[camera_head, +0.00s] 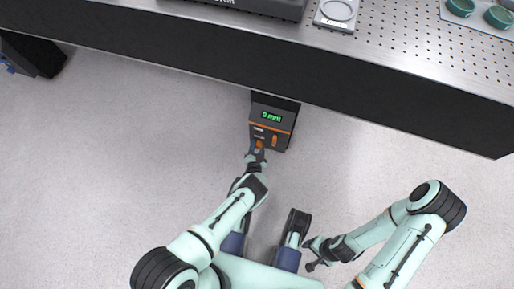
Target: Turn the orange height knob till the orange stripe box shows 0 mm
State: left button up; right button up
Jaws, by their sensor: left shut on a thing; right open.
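The orange stripe box (286,110) is a dark box below the table's front edge, with an orange stripe across it. Its green display (271,117) appears to read 0 mm. The orange height knob (259,144) sits on the box's lower left and is partly covered by my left gripper (257,150). My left gripper is shut on this knob. A second orange part (274,141) shows to the right of the knob. My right gripper (309,254) is open and empty, low in the view and well away from the box.
A perforated metal table (400,55) with a dark front spans the top. It carries a dark device (270,6), a pale plate with a ring (337,12) and two teal round pieces (460,7) at the far right.

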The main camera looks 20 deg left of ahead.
pick_arm(q)
jog(key=shift+w+d+m+y, duration=0.1)
jog(key=shift+m+y, duration=0.2)
jog(key=shift+m, duration=0.1)
jog(key=shift+r, duration=0.1)
dwell(0.3)
jog(key=o, duration=1)
jog(key=shift+o, duration=0.2)
